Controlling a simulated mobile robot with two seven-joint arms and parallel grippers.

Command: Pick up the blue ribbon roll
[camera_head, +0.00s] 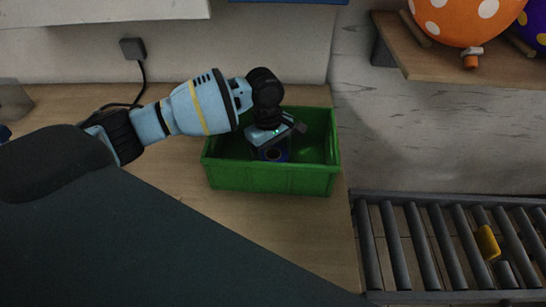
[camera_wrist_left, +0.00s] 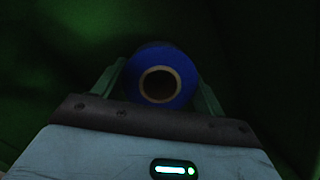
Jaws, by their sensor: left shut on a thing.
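The blue ribbon roll (camera_wrist_left: 180,66) shows in the left wrist view between the two fingers of my left gripper (camera_wrist_left: 160,85). Its end with the round core hole faces the camera. My left gripper is shut on the roll, one finger on each side. In the head view, my left gripper (camera_head: 272,142) reaches down into the green crate (camera_head: 270,180), and the roll (camera_head: 272,155) shows below it inside the crate. I cannot tell whether the roll touches the crate floor. My right gripper is not in view.
The crate stands on a wooden table (camera_head: 240,235). A roller conveyor (camera_head: 430,245) with a yellow object (camera_head: 487,242) on it lies to the right. A wooden shelf (camera_head: 450,66) at the upper right holds an orange dotted balloon (camera_head: 455,18). The table left of the crate is partly clear.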

